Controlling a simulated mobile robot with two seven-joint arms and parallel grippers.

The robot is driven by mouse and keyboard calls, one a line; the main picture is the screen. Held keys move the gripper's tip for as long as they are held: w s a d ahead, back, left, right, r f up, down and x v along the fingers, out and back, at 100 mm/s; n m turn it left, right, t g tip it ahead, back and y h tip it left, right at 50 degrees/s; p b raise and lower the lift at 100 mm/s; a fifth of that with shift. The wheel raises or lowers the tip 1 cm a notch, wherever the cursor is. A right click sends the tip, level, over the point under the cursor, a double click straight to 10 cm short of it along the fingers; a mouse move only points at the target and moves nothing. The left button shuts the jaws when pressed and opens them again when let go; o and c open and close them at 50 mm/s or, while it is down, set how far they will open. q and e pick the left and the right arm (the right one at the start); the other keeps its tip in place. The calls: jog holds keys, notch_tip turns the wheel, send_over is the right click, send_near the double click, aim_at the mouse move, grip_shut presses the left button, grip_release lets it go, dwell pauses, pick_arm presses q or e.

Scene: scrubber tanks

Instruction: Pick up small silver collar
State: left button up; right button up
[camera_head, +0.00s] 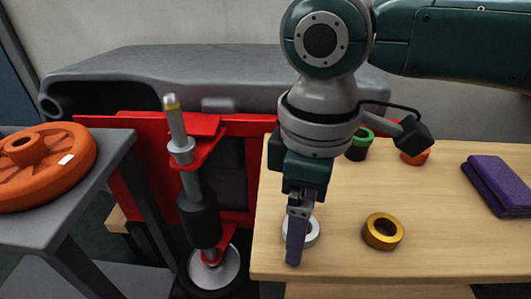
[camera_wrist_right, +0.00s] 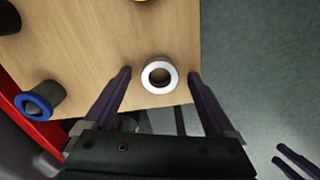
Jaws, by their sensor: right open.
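The small silver collar (camera_wrist_right: 159,77) is a pale ring lying flat on the wooden table (camera_wrist_right: 95,55) near its edge. In the head view the collar (camera_head: 314,232) is partly hidden behind my right gripper (camera_head: 294,262). In the right wrist view my right gripper (camera_wrist_right: 160,74) is open, with one purple finger on each side of the collar and a gap to both. The jaws are empty. My left gripper (camera_wrist_right: 275,153) shows only as two purple fingers, apart, at the lower right of the wrist view, away from the table.
A gold ring (camera_head: 383,231) lies right of the collar. Green-topped (camera_head: 360,145) and orange (camera_head: 417,155) parts and a purple cloth (camera_head: 500,184) are farther back. A blue-rimmed dark cylinder (camera_wrist_right: 40,100) stands on the table. A red frame with a shaft (camera_head: 179,130) is left of the table.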

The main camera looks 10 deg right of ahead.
jog(key=shift+c, duration=0.3)
grip_shut()
dwell(0.3)
